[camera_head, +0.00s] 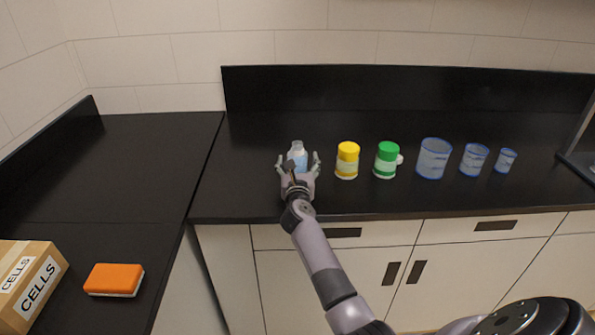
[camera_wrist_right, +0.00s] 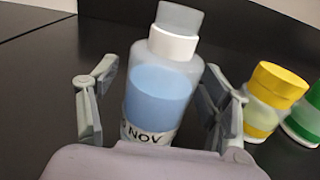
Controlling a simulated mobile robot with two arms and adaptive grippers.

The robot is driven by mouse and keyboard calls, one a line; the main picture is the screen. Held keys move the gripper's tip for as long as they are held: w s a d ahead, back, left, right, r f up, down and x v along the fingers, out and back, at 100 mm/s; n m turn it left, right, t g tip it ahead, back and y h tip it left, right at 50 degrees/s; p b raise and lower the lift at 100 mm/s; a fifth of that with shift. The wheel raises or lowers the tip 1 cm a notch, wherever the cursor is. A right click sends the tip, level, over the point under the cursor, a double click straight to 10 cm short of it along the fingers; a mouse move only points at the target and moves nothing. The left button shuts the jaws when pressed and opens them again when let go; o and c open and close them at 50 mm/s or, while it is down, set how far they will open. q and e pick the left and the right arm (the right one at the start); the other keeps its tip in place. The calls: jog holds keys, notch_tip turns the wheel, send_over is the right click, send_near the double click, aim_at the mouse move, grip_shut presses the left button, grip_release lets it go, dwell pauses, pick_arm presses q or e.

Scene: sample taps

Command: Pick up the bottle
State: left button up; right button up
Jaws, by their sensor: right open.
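A clear bottle (camera_head: 298,153) with blue liquid stands on the black counter at the left end of a row of containers. In the right wrist view the bottle (camera_wrist_right: 160,90) has a white neck ring, a grey translucent cap and a label reading "NOV" at its lower part. My right gripper (camera_head: 298,162) is open, with one finger on each side of the bottle. In the wrist view a gap shows at the left finger; I cannot tell whether the right finger touches. The bottle's base is hidden behind the gripper. My left gripper is not in view.
A yellow-capped jar (camera_head: 347,160) stands just right of the bottle, then a green-capped jar (camera_head: 386,160) and three blue-rimmed beakers (camera_head: 433,159). An orange sponge (camera_head: 114,279) and a cardboard box (camera_head: 30,283) lie on the left counter. The counter left of the bottle is clear.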

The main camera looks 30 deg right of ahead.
jog(key=shift+c, duration=0.4)
jog(key=shift+r, duration=0.1)
jog(key=c, duration=1.5)
